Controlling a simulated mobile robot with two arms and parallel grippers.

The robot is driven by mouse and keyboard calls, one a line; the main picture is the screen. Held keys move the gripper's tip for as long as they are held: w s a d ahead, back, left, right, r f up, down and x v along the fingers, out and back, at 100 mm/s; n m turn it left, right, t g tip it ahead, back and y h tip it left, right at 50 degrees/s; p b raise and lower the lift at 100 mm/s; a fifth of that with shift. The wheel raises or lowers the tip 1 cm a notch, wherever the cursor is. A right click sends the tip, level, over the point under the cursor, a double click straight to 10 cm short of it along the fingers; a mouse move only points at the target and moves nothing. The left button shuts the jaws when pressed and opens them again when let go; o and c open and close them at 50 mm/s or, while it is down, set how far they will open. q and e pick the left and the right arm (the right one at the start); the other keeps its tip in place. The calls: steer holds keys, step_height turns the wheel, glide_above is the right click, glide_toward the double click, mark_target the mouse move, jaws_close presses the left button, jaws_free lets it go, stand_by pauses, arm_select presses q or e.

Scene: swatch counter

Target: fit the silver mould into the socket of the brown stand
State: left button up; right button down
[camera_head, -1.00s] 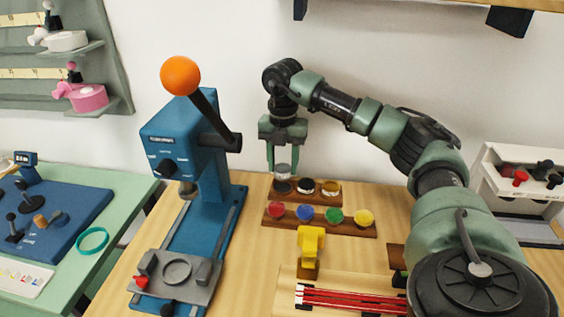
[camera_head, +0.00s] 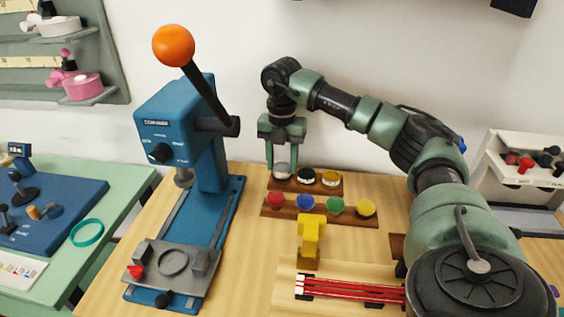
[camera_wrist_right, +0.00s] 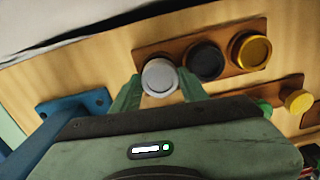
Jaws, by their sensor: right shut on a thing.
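The silver mould (camera_head: 282,171) is between the fingers of my right gripper (camera_head: 284,163), which is shut on it. It is at the left end of the back brown stand (camera_head: 328,189), over or in the left socket, which it hides. I cannot tell whether it is fully seated. In the right wrist view the silver mould (camera_wrist_right: 159,76) looks level, with a finger of my right gripper (camera_wrist_right: 160,88) on each side. A black mould (camera_head: 307,175) and a gold mould (camera_head: 331,178) sit in the stand's other places. My left gripper is out of view.
A front brown rack (camera_head: 320,213) holds red, blue, green and yellow pots. A yellow object (camera_head: 309,242) and a tray of red sticks (camera_head: 350,292) are nearer. A blue press (camera_head: 205,215) with an orange-knobbed lever stands left. Bare wood lies between press and stand.

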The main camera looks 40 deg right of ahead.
steer(key=shift+f, duration=0.6)
stand_by(0.8)
steer(key=c, duration=0.7)
jaws_free()
steer(key=shift+f, duration=0.1)
steer(key=shift+s, duration=0.1)
